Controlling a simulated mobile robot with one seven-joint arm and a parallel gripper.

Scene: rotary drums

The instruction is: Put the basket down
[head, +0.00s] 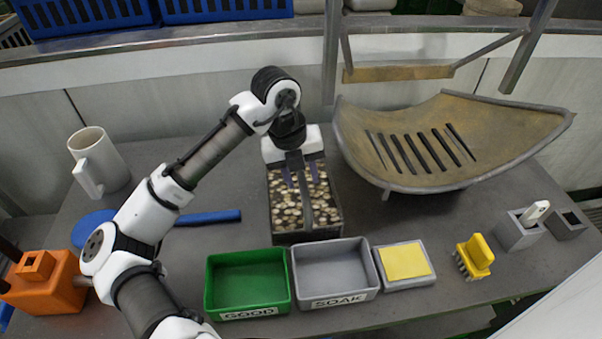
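The basket (272,215) is a dark, rectangular box filled with round, brown and cream pieces. A dark handle bar runs lengthwise over its middle. It is near the centre of the table, behind the grey SOAK tray. My gripper (301,180) points down over the basket's far half. Its two dark purple fingers stand apart on either side of the handle bar, with the contents showing between finger and bar. The basket looks level and appears to rest on the table; its underside is hidden.
A green GOOD tray (248,314) and grey SOAK tray (340,300) stand just in front. A yellow sponge (405,261) and yellow brush (476,256) lie to the right. A large curved, slotted metal scoop (470,110) overhangs the back right. A white mug (99,160) stands left.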

